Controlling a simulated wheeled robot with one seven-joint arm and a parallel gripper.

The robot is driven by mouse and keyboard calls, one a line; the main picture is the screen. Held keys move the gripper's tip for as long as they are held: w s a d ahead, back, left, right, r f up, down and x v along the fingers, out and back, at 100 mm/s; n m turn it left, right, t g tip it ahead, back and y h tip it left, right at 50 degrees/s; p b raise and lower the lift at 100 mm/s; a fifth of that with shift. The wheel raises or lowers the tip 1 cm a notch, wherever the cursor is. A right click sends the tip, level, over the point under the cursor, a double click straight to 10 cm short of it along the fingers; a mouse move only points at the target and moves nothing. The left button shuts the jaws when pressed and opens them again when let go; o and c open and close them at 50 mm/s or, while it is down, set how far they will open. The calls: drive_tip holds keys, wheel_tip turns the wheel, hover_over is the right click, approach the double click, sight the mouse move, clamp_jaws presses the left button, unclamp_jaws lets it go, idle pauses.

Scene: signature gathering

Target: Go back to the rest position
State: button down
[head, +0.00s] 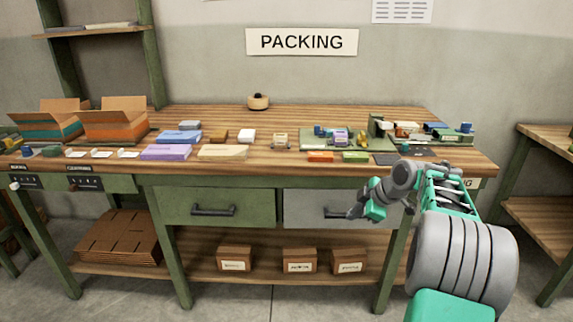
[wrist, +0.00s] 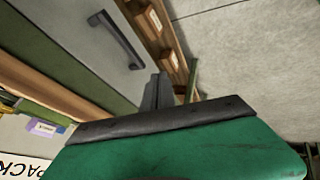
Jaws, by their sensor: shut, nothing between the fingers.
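My gripper (head: 358,212) is shut and empty in the head view. It is in front of the grey drawer (head: 305,208) on the right side of the packing bench (head: 290,165), below the bench top. My arm reaches up from the lower right and bends at the bench's front edge. In the wrist view the shut dark fingers (wrist: 158,92) stick out past the green gripper housing. The grey drawer front (wrist: 75,40) and its dark handle (wrist: 117,40) show beyond them. I cannot tell from the head view how close the fingertips are to that handle.
A green drawer (head: 180,208) is to the left. Several boxes and small items lie on the bench top, with open cartons (head: 113,120) at the left. Small brown boxes (head: 300,260) stand on the lower shelf. Another wooden bench (head: 548,137) is at the right. Floor shows in front.

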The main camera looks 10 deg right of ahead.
drive_tip(key=s+a+r+m+g+h+p, duration=0.1)
drive_tip(key=s+a+r+m+p, duration=0.3)
drive_tip(key=a+r, duration=0.35)
drive_tip(key=s+a+r+m+g+p, duration=0.1)
drive_tip(key=s+a+r+p, duration=0.3)
drive_tip(key=a+r+p, duration=0.3)
drive_tip(key=s+a+m+h+p, duration=0.1)
drive_tip(key=s+a+m+p, duration=0.2)
drive_tip(key=s, duration=0.6)
drive_tip(key=s+a+m+g+h+p, duration=0.1)
drive_tip(key=s+a+m+p, duration=0.2)
drive_tip(key=s, duration=0.6)
drive_tip(key=shift+a+r+m, duration=0.45)
drive_tip(key=shift+a+m, duration=0.45)
drive_tip(key=shift+m, duration=0.1)
drive_tip(key=c, duration=2.1)
unclamp_jaws()
drive_tip(key=shift+c, duration=0.2)
